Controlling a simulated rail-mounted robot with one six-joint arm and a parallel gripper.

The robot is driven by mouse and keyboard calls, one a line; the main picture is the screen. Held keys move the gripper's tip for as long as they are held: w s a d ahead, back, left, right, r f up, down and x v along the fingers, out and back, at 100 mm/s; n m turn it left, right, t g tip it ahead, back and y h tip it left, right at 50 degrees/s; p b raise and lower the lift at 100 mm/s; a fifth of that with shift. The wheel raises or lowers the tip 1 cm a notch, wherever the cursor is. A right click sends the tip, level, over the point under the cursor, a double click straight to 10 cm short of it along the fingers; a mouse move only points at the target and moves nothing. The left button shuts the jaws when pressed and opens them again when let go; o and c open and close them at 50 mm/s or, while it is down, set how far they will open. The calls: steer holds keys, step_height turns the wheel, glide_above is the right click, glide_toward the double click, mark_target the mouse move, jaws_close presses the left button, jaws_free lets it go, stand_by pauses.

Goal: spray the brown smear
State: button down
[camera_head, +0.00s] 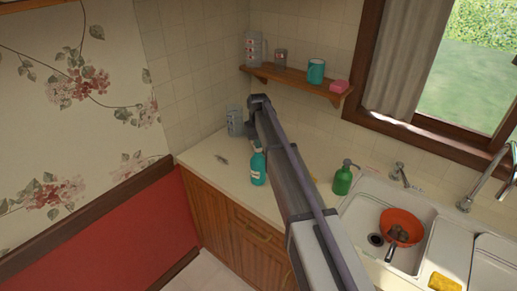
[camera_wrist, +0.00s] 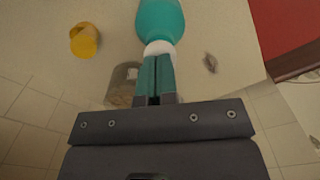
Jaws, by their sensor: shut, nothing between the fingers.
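A teal spray bottle (camera_head: 258,167) with a pale label stands upright on the counter near its front edge. In the wrist view its teal body (camera_wrist: 160,18) and white collar lie just beyond my gripper (camera_wrist: 154,98). My gripper is shut; teal parts show at the fingers, and I cannot tell whether they touch the bottle.
A grey patterned canister (camera_head: 235,121) stands in the back corner. A green soap bottle (camera_head: 343,178) stands beside the sink (camera_head: 358,207), which holds an orange bowl (camera_head: 401,226). A shelf (camera_head: 290,82) hangs above.

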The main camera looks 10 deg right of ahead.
stand_by(0.3)
steer(key=shift+r+p, duration=1.45)
steer(key=shift+p, duration=0.1)
steer(key=shift+f, duration=0.1)
steer(key=shift+f+b, duration=1.45)
steer(key=shift+b, duration=0.1)
steer(key=shift+r+p, duration=1.55)
step_height(320, 180, up, 6)
steer(key=p, duration=0.6)
